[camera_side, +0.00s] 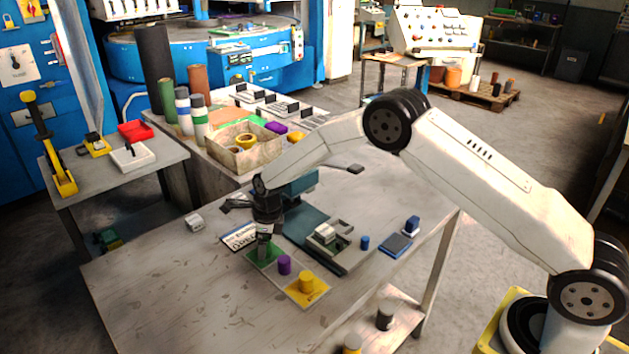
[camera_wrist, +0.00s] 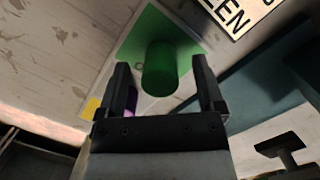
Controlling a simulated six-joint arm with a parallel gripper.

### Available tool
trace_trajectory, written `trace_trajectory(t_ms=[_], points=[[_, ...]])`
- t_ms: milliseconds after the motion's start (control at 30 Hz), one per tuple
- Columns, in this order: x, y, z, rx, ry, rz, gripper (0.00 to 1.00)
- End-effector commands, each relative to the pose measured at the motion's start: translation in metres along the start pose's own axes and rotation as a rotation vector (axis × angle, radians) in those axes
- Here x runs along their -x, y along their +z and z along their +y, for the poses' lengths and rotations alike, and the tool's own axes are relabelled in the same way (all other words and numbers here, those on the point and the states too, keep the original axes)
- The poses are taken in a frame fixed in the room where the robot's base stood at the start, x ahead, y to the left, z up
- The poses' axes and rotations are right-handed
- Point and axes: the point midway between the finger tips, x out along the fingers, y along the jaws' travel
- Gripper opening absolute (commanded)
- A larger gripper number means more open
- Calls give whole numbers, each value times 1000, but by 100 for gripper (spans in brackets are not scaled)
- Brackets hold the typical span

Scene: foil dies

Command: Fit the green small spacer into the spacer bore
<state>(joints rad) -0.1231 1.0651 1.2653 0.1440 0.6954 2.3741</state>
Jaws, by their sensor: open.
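The green small spacer (camera_wrist: 160,72) is a short green cylinder standing on a green square pad (camera_wrist: 192,42) in the wrist view. My gripper (camera_wrist: 160,64) is open, with one black finger to the left of the spacer and one to the right. Gaps show between the fingers and the spacer. In the side view my gripper (camera_side: 264,247) points down over the green pad (camera_side: 257,263) and largely hides the spacer. A dark plate (camera_side: 303,226) with a pale block fixture (camera_side: 327,235) lies to its right. I cannot make out the spacer bore.
A purple cylinder (camera_side: 284,265) and a yellow cylinder (camera_side: 306,281) on a yellow pad (camera_side: 299,296) stand close by. A lettered plate (camera_side: 238,238) lies behind the green pad. A blue cylinder (camera_side: 365,242) stands right of the fixture. The table's front left is clear.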

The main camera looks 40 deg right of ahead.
Motion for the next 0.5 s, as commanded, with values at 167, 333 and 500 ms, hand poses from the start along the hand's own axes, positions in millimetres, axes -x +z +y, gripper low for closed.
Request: trace_trajectory(t_ms=[167, 333, 500], points=[[0, 0, 0, 0, 0, 0, 71], [0, 0, 0, 0, 0, 0, 17], [0, 0, 0, 0, 0, 0, 0]])
